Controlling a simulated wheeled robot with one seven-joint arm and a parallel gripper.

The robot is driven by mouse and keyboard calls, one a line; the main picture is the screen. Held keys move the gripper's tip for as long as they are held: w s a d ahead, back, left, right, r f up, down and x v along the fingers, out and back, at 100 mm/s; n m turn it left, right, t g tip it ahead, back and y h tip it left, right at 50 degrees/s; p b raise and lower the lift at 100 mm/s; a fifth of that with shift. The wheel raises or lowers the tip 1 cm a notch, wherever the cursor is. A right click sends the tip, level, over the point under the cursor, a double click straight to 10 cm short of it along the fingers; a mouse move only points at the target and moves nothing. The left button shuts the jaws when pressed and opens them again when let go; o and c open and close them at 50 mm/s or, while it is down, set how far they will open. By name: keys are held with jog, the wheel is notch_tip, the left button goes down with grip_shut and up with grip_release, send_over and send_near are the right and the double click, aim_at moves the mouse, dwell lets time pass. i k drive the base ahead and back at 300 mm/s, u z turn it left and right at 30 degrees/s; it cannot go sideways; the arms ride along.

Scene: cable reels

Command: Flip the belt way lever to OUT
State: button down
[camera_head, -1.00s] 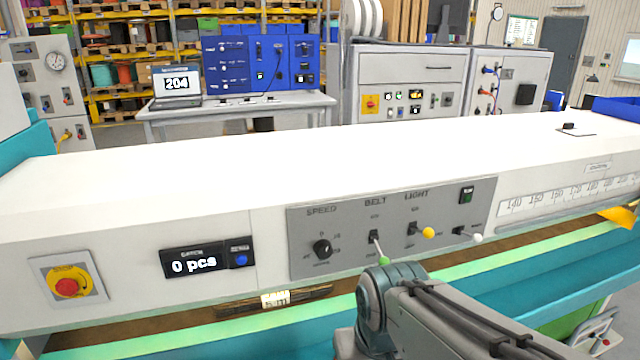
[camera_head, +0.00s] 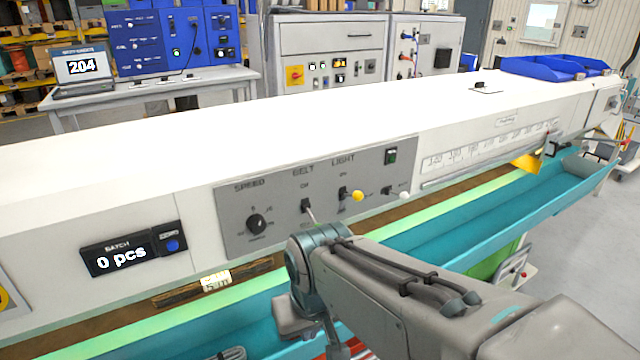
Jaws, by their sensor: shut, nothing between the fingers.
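The belt lever (camera_head: 309,212) is a small toggle under the word BELT on the grey control panel (camera_head: 280,235). My arm's joint stands in front of the panel, just below this lever. My gripper cannot be made out; the arm hides that area or it lies outside the picture.
Left of the lever is the black speed knob (camera_head: 257,224). To its right are the yellow-tipped light lever (camera_head: 357,196) and a white-tipped lever (camera_head: 404,195). A batch display (camera_head: 121,256) reads 0 pcs. A teal trough (camera_head: 470,220) runs below the panel.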

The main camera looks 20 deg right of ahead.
aim_at(403, 196)
jog(key=z, duration=0.55)
jog(key=k, duration=0.75)
jog(key=z, duration=1.05)
jog(key=k, duration=0.65)
jog(key=z, duration=0.6)
jog(key=i, duration=2.2)
jog(key=u, duration=1.4)
jog(key=i, duration=0.95)
jog(key=u, duration=1)
